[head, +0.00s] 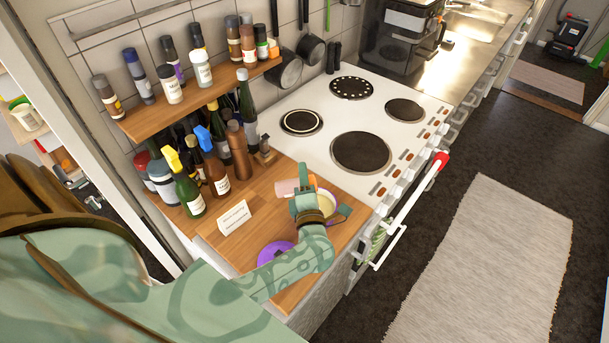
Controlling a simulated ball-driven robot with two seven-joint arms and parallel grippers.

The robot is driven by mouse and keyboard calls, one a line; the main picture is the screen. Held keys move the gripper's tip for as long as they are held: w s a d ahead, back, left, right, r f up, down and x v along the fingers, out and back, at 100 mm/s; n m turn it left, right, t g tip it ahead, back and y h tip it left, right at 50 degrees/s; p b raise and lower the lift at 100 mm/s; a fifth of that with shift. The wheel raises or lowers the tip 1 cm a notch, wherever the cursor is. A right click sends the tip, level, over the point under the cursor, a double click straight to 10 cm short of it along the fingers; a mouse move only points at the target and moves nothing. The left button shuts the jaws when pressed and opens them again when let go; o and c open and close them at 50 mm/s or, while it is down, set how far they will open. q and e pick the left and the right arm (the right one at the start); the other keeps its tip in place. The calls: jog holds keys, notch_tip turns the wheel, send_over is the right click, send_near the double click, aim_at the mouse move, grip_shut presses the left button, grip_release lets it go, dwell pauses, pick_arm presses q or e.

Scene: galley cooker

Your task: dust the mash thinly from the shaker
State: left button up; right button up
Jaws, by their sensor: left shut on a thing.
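My left gripper (303,182) is over the wooden counter left of the cooker. It is shut on a small pale pink cylinder, seemingly the shaker (286,187), which lies tilted nearly on its side and sticks out to the left of the fingers. A bowl with cream-coloured contents, seemingly the mash (327,203), stands just right of and partly behind my wrist. The gripper and wrist hide part of this bowl. I cannot tell whether any dust falls. My right gripper is out of view.
A purple bowl (272,253) stands near the counter's front, partly behind my forearm. A white label card (234,217) and several bottles (188,194) stand to the left, beneath a shelf (190,98) of jars. The cooker (362,122) has bare hotplates.

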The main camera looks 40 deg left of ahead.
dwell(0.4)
pick_arm(q)
jog(key=shift+f+m, duration=0.15)
jog(key=shift+m, duration=0.35)
dwell(2.4)
jog(key=shift+f+m, duration=0.25)
jog(key=shift+m, duration=0.35)
dwell(1.9)
